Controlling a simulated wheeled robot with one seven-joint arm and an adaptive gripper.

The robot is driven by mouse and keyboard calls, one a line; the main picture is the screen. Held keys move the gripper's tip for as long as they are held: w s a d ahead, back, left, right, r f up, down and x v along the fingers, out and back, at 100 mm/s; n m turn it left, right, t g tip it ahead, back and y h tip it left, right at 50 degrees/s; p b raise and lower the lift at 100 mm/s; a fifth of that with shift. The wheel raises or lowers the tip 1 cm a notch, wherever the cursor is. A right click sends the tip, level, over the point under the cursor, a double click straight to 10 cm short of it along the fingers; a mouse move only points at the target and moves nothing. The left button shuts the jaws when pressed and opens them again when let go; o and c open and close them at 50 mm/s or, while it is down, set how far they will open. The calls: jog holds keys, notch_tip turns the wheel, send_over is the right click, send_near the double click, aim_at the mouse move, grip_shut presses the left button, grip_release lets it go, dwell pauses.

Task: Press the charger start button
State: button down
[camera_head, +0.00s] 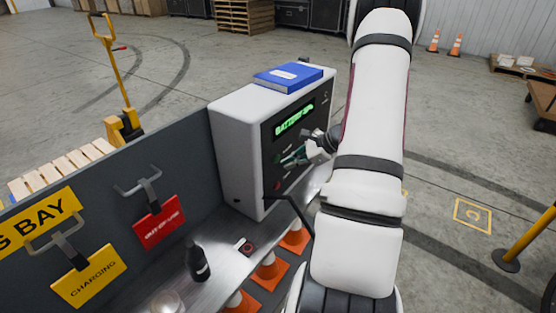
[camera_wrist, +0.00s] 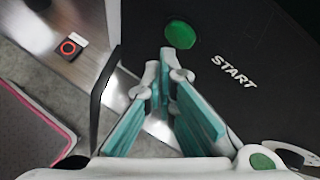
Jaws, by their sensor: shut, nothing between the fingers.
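The charger (camera_head: 235,150) is a white box with a dark front panel and a lit green display (camera_head: 294,121) whose text begins "BATTERY". In the wrist view, a round green button (camera_wrist: 180,34) sits on the dark panel beside the white word START (camera_wrist: 233,72). My gripper (camera_head: 283,160) is at the panel below the display, shut and empty. In the wrist view my gripper's fingertips (camera_wrist: 159,60) are together just below the green button in the picture. I cannot tell whether they touch the panel. In the head view my gripper largely hides the button area.
A blue book (camera_head: 288,76) lies on the charger. A dark bottle (camera_head: 197,262) and a small device with a red ring (camera_head: 246,247) stand on the shelf. Yellow (camera_head: 90,277) and red (camera_head: 159,222) signs hang left. Orange cones (camera_head: 268,272) are below. A dark bar (camera_wrist: 104,95) runs close beside my fingers.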

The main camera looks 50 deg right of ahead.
jog(key=shift+w, duration=0.15)
jog(key=shift+w, duration=0.3)
jog(key=shift+w+b, duration=0.35)
dwell(0.9)
jog(key=shift+s, duration=0.8)
jog(key=s+p, duration=0.1)
jog(key=s, duration=0.4)
jog(key=shift+d, duration=0.2)
dwell(0.7)
